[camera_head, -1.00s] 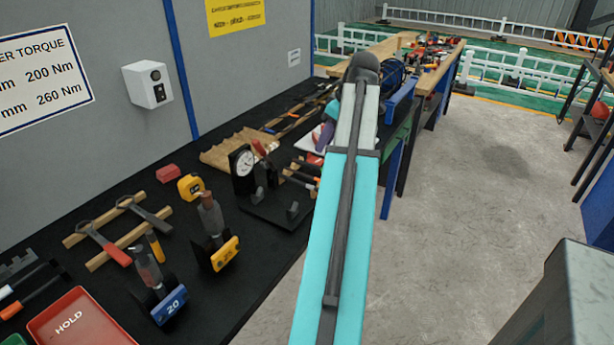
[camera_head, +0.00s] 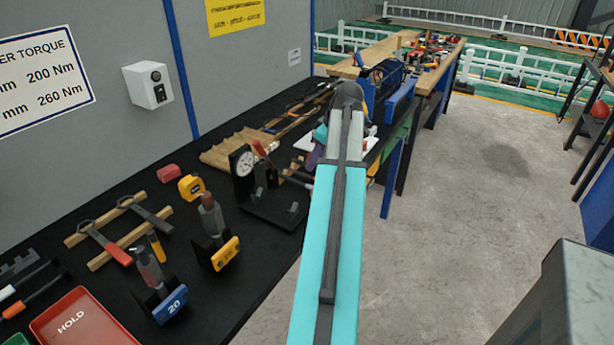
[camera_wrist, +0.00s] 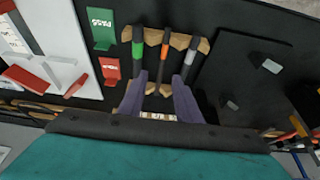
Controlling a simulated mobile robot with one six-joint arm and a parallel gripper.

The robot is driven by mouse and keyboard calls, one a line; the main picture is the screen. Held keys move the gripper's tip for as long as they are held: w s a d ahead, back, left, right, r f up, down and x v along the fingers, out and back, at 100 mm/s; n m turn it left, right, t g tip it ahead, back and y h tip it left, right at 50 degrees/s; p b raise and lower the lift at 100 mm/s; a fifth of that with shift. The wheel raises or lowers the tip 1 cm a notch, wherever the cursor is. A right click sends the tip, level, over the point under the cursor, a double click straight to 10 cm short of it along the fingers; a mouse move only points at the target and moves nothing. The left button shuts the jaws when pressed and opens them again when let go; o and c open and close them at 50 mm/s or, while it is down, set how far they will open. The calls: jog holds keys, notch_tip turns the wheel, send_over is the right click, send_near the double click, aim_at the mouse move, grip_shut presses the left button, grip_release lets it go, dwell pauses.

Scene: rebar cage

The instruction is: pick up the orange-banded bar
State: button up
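In the wrist view, the orange-banded bar (camera_wrist: 164,48) lies between a green-banded bar (camera_wrist: 138,48) on its left and a white-banded bar (camera_wrist: 189,55) on its right. All three lie across a notched wooden rack (camera_wrist: 204,45) on the black bench. My gripper (camera_wrist: 159,76) is open, with its two purple fingers apart and nothing held between them. The fingertips point at the bars, on either side of the orange-banded bar's line; their height above it cannot be told. In the head view my arm hides most of the gripper and I cannot make out the banded bars clearly.
A green PASS bracket (camera_wrist: 101,28) and a red bracket (camera_wrist: 110,68) stand left of the bars. A black plate (camera_wrist: 236,75) is on the right. A dial gauge (camera_head: 244,161) and torque tools (camera_head: 212,217) stand on the bench.

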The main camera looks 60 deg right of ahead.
aim_at(306, 176)
jog(key=shift+p+x, duration=0.6)
jog(key=shift+x, duration=2)
jog(key=shift+w+a, duration=0.1)
jog(key=shift+w, duration=0.05)
grip_shut()
